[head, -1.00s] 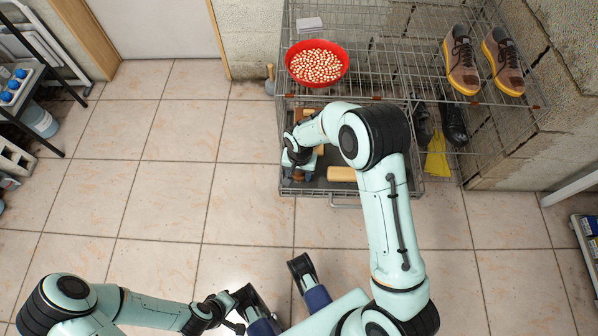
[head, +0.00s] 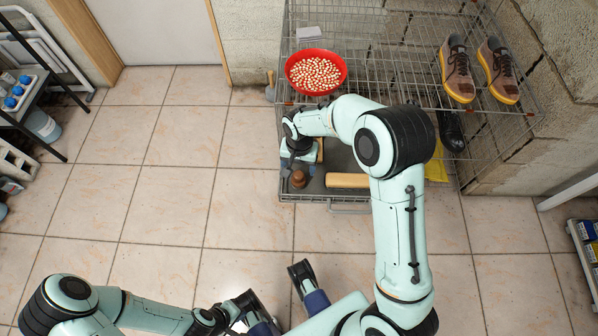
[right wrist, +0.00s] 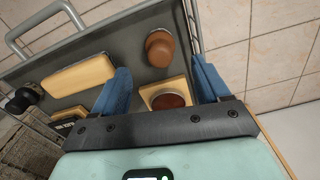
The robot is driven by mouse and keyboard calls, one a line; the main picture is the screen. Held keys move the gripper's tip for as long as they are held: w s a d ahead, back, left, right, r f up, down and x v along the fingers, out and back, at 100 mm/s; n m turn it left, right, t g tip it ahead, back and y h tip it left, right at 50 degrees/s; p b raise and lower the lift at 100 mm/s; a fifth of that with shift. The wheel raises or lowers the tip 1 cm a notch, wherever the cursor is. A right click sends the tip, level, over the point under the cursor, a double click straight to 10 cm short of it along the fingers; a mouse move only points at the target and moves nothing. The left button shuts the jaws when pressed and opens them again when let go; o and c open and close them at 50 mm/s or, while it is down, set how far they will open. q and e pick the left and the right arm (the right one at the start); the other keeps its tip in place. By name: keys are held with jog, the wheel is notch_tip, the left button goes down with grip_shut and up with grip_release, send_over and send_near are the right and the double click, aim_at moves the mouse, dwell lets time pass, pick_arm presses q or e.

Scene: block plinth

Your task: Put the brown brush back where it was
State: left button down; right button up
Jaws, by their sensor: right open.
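A dark brown rounded piece with a knob (right wrist: 160,48), which looks like the brown brush, rests on the grey tray (right wrist: 127,58). It also shows in the head view (head: 298,179), just in front of my right gripper (head: 296,160). In the right wrist view my right gripper (right wrist: 158,88) is open, its blue fingers apart. A square wooden piece with a round brown top (right wrist: 166,100) shows between the fingers; contact cannot be told. The brown piece lies beyond the fingertips. My left gripper (head: 228,312) is low in the head view, its jaws unclear.
A long tan wooden piece (head: 347,180) lies on the tray to the right. The wire rack (head: 400,70) above holds a red bowl (head: 316,72) of beige pieces and brown shoes (head: 458,70). Black shoes (head: 451,130) sit lower.

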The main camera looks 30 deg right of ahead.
aim_at(299, 175)
jog(key=shift+r, duration=1.55)
